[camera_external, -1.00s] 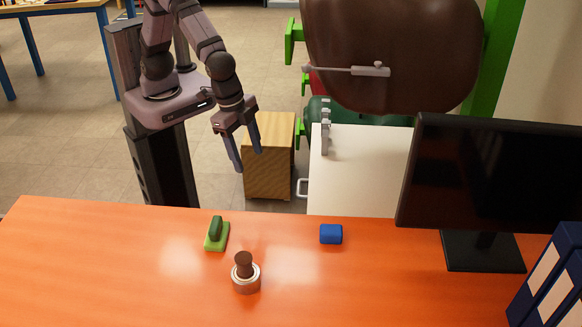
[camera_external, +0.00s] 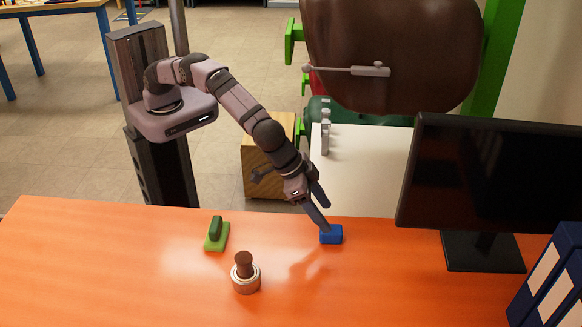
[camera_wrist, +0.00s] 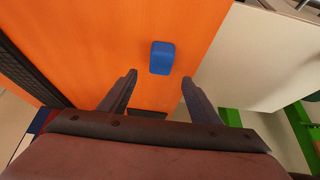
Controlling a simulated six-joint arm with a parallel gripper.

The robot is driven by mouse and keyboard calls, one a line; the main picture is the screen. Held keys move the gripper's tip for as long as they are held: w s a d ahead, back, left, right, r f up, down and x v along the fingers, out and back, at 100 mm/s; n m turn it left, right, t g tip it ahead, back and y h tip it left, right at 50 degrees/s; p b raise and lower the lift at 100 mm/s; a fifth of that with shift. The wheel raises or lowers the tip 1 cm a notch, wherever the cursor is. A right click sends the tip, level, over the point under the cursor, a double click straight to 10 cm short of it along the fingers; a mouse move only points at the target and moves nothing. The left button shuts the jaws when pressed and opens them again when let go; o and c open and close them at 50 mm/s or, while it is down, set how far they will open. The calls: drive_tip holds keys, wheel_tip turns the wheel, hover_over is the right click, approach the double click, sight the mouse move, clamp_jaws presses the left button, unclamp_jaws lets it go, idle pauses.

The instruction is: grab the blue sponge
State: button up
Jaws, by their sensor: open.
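The blue sponge (camera_external: 331,235) is a small rounded block lying on the orange table, near its far edge. In the wrist view the sponge (camera_wrist: 162,58) lies ahead of the fingertips, in line with the gap between them. My gripper (camera_external: 322,217) is open and hangs just above and beside the sponge in the external view, with one finger overlapping it. In the wrist view the two fingers of my gripper (camera_wrist: 158,76) are spread wide with nothing between them. I cannot tell whether a finger touches the sponge.
A green brush-like block (camera_external: 217,236) and a stamp-like object with a brown knob (camera_external: 245,273) stand left on the orange table (camera_external: 110,260). A monitor (camera_external: 490,180) and blue binders (camera_external: 550,285) are at the right. A white surface (camera_external: 365,175) is behind. The front middle is clear.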

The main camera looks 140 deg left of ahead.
sight(331, 234)
drive_tip(key=shift+f, duration=0.1)
drive_tip(key=shift+p+x, duration=0.3)
drive_tip(key=shift+x, duration=0.65)
drive_tip(key=shift+w+a+f+p, duration=0.15)
drive_tip(key=shift+f+p, duration=0.25)
drive_tip(key=shift+f, duration=0.35)
drive_tip(key=shift+w+a+f+p, duration=0.15)
drive_tip(key=shift+f+p, duration=0.25)
drive_tip(key=shift+f, duration=0.35)
drive_tip(key=shift+x, duration=1.1)
drive_tip(key=c, duration=1.1)
